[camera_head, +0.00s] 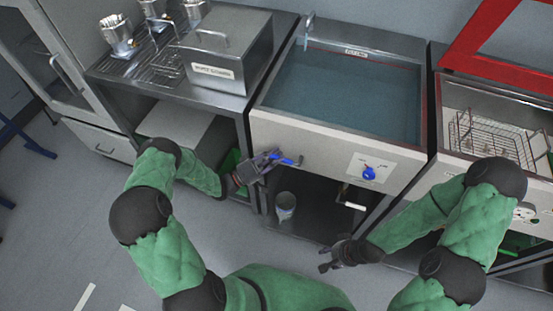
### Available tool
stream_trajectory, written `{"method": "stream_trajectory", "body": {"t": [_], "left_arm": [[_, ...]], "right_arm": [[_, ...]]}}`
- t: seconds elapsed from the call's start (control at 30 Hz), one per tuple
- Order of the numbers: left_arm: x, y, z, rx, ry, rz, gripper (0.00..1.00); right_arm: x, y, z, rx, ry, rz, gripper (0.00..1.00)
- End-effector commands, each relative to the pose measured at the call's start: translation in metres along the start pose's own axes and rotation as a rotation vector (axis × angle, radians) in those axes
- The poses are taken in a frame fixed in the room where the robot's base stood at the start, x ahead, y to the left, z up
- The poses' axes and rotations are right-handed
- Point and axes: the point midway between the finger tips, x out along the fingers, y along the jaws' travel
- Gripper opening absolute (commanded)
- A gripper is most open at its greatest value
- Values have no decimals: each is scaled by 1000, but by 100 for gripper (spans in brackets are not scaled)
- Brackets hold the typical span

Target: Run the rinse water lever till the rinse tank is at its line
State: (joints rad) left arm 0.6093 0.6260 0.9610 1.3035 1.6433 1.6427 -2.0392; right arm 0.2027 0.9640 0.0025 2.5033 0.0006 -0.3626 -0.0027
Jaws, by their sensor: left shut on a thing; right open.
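The rinse tank (263,112) is a wide steel basin in a pale-fronted unit, with a small label on its back rim. It holds blue-grey water (345,95). A thin red line (421,105) runs along the inner wall just above the water; I cannot tell whether the water touches it. A spout (308,28) stands at the back left corner. The blue rinse water lever (288,161) sits on the left of the front panel. My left gripper (273,160) is shut on this lever and partly covers it. My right gripper (326,260) is open and empty, low before the unit.
A blue knob (369,173) is on the panel's right side. A bucket (285,205) and a drain handle (350,200) are underneath. A steel box (228,50) stands on the left counter. A wire basket (495,140) sits in the right basin. A red frame (500,45) rises behind it.

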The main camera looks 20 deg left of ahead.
Motion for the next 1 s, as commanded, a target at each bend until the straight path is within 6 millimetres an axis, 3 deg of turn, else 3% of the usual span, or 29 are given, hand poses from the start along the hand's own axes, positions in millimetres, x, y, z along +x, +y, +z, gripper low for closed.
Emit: {"method": "stream_trajectory", "body": {"t": [0.23,0.77,0.8,0.87,0.9,1.0], "left_arm": [[-6,-11,4,-62,57,45,0],[-6,-12,5,-84,75,60,0],[-6,-12,5,-84,75,60,28],[-6,-12,5,-84,75,59,45],[-6,-12,5,-84,75,60,51],[-6,-11,5,-84,74,62,51]], "right_arm": [[15,5,-1,0,0,0,46],[17,6,-1,0,0,0,46],[17,6,-1,0,0,0,46],[17,6,-1,0,1,0,46],[17,6,-1,0,1,0,46],[17,6,-1,0,0,0,46]]}}
